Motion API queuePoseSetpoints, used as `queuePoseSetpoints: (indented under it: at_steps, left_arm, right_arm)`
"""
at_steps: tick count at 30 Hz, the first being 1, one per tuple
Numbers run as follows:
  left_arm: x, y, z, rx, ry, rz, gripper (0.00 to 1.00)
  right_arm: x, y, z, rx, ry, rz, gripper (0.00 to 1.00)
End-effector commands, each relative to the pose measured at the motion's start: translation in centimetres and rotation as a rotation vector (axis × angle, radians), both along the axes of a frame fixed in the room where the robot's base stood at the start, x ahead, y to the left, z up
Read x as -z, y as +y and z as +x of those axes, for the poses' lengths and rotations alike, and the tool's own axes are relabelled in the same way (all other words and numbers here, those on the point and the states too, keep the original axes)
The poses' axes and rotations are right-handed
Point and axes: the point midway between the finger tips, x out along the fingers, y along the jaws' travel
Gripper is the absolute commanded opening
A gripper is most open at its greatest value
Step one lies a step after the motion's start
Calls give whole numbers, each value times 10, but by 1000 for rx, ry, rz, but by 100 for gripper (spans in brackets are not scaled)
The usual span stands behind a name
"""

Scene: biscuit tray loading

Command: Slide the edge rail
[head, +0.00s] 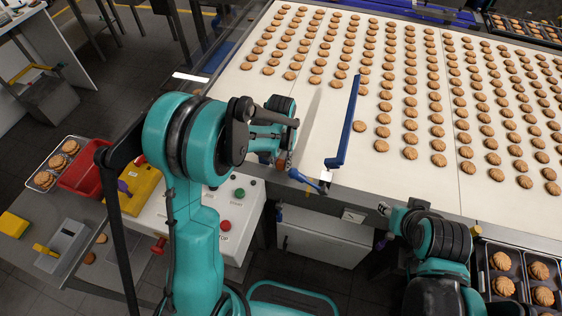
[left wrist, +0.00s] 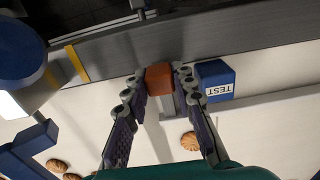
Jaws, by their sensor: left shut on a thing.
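My left gripper (left wrist: 160,82) is shut on an orange-brown block, the likely handle of the edge rail (left wrist: 160,77), at the belt's near edge. A short grey piece shows beside the block, between the fingers. In the head view, the left gripper (head: 283,160) reaches the belt edge and its arm hides most of the handle.
A blue bar (head: 348,120) stands over the pale belt (head: 330,105), right of the left gripper. Rows of biscuits (head: 410,90) cover the belt beyond it. A blue block marked TEST (left wrist: 215,80) sits close beside the left fingers. A control box (head: 205,222) stands below.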

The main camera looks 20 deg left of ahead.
Motion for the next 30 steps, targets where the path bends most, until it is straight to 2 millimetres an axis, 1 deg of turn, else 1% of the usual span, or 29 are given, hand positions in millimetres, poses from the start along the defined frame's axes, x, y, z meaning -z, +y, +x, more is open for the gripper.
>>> queuePoseSetpoints:
  at_steps: [2,8,10,16,17,18,19,27,30]
  left_arm:
    - [0,0,-6,0,0,0,0]
    - [1,1,-34,0,1,0,0]
    - [0,1,-36,0,1,0,0]
    - [0,1,-36,0,0,0,0]
    - [0,1,-36,0,0,0,30]
    - [0,1,-35,0,0,0,41]
    - [0,1,-35,0,0,0,47]
    - [0,1,-35,0,0,0,47]
    - [-5,1,-35,0,0,0,47]
  right_arm:
    - [1,0,0,0,0,0,41]
    - [5,0,0,0,0,0,41]
    - [5,0,0,0,0,0,41]
    - [4,0,0,0,0,0,41]
    - [4,0,0,0,0,0,41]
    - [4,0,0,0,0,0,41]
    - [4,0,0,0,0,0,41]
    - [4,0,0,0,0,0,41]
    - [4,0,0,0,0,0,41]
